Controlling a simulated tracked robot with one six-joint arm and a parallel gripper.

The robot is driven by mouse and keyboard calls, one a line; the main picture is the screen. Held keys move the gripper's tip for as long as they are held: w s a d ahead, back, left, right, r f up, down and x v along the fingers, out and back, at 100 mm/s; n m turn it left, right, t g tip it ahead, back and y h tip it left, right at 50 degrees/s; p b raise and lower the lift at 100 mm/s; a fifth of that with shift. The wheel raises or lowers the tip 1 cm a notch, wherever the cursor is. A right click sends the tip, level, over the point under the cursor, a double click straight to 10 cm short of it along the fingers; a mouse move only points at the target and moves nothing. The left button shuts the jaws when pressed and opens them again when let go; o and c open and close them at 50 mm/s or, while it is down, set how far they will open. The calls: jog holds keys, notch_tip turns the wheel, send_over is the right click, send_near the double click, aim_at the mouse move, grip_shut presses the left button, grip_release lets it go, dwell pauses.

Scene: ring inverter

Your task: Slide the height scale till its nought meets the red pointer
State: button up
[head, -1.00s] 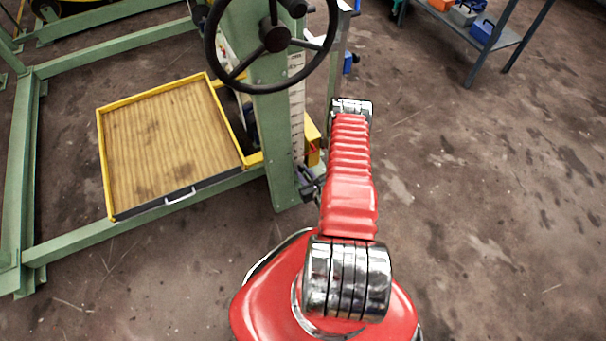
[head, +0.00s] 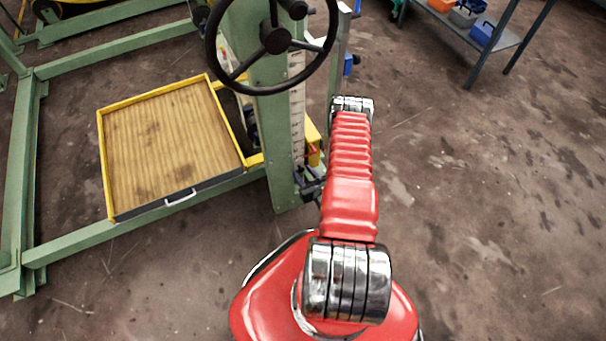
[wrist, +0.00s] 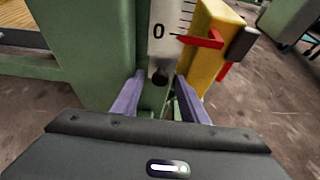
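The height scale (wrist: 168,25) is a white strip with black ticks on the green post, also in the head view (head: 297,115). Its nought (wrist: 158,31) shows near its lower end. The red pointer (wrist: 205,40) juts left from a yellow block, its tip at the strip's right edge, about level with the nought or very slightly below it. A dark round knob (wrist: 160,77) sits at the strip's foot. My gripper (wrist: 160,88) is open, its two purple fingers apart on either side below the knob; I see no contact.
A dark handwheel (head: 272,40) is mounted high on the green post (head: 275,150). A yellow-rimmed tray (head: 170,140) with a wooden bottom lies left of it. A shelf (head: 490,30) with bins stands at the back right. The floor to the right is clear.

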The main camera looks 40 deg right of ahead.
jog(key=v, duration=1.3)
jog(key=shift+s, duration=0.35)
jog(key=shift+a+r, duration=0.1)
jog(key=shift+r, duration=0.05)
